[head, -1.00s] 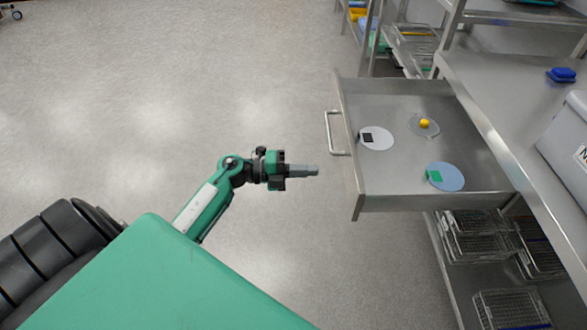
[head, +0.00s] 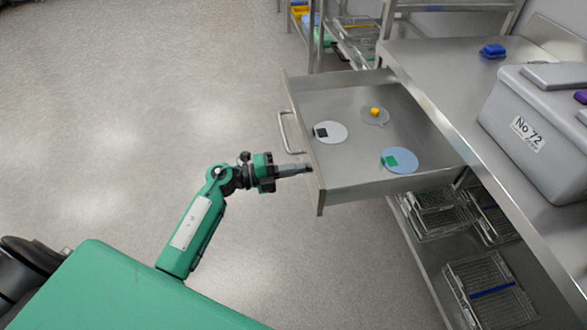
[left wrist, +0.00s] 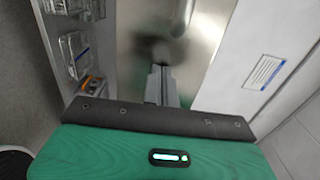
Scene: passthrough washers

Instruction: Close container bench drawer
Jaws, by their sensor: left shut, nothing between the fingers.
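The steel bench drawer (head: 345,184) stands pulled out from the bench in the head view, with its bar handle (head: 286,133) on the left-facing front panel. My left gripper (head: 308,170) is shut and empty. Its tip is at the drawer's front panel, near the lower end and below the handle; it looks to be touching or very close. In the left wrist view the shut fingers (left wrist: 160,85) point at a blurry steel surface (left wrist: 185,25). My right gripper does not show.
In the drawer lie a white disc (head: 333,128), a grey disc with a yellow piece (head: 375,112) and a blue disc (head: 402,165). A grey box (head: 545,150) labelled No 72 stands on the bench top. Wire baskets (head: 490,290) sit on the shelf below. The floor at left is clear.

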